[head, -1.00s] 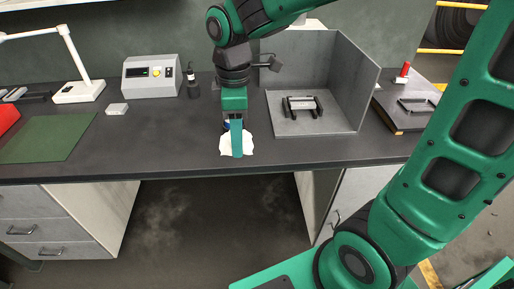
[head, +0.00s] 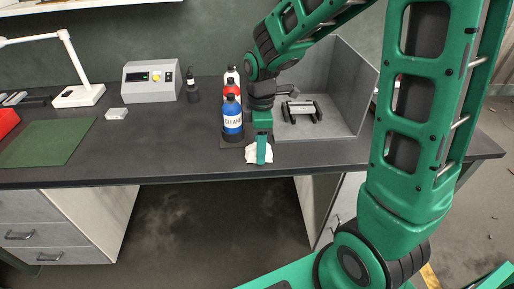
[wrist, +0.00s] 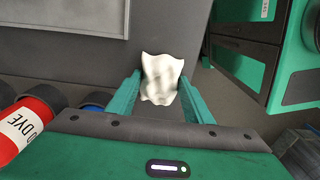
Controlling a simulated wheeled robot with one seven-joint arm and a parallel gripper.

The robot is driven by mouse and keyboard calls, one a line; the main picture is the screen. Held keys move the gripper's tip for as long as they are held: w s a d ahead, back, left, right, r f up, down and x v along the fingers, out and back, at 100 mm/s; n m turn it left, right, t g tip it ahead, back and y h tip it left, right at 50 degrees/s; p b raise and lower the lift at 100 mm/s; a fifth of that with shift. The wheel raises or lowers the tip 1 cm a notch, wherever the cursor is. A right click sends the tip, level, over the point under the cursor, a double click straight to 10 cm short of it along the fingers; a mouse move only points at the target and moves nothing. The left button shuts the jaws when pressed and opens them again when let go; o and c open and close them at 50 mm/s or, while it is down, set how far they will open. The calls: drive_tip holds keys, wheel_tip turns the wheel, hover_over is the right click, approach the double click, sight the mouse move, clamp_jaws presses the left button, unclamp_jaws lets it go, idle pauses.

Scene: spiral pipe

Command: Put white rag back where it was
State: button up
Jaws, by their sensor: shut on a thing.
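The white rag (head: 252,155) is crumpled and has dark smudges, which show in the wrist view (wrist: 162,76). My gripper (head: 262,158) points down and is shut on the rag near the front edge of the dark bench, right of the blue-labelled cleaner bottle (head: 232,117). In the wrist view the rag sits between the two green fingers of my gripper (wrist: 160,92). I cannot tell whether the rag touches the bench top or hangs just above it.
A red dye bottle (wrist: 22,128) and other bottles stand close left of my gripper. A grey open-fronted booth (head: 345,85) with a black-and-white fixture (head: 300,110) stands behind right. The bench (head: 180,150) is clear left of the bottles, up to a green mat (head: 45,143).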

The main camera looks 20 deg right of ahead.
drive_tip(key=shift+s+f, duration=0.1)
drive_tip(key=shift+f, duration=0.25)
drive_tip(key=shift+s+f, duration=0.15)
drive_tip(key=shift+f, duration=0.1)
drive_tip(key=o, duration=1)
drive_tip(key=shift+s, duration=0.15)
drive_tip(key=shift+a+f, duration=0.1)
drive_tip(key=shift+f, duration=0.05)
drive_tip(key=shift+a, duration=0.1)
drive_tip(key=shift+w+r, duration=0.25)
drive_tip(key=shift+r, duration=0.15)
drive_tip(key=r, duration=1.2)
drive_tip(key=shift+w+d+r, duration=0.15)
drive_tip(key=shift+d+r, duration=0.05)
drive_tip(key=shift+r, duration=0.05)
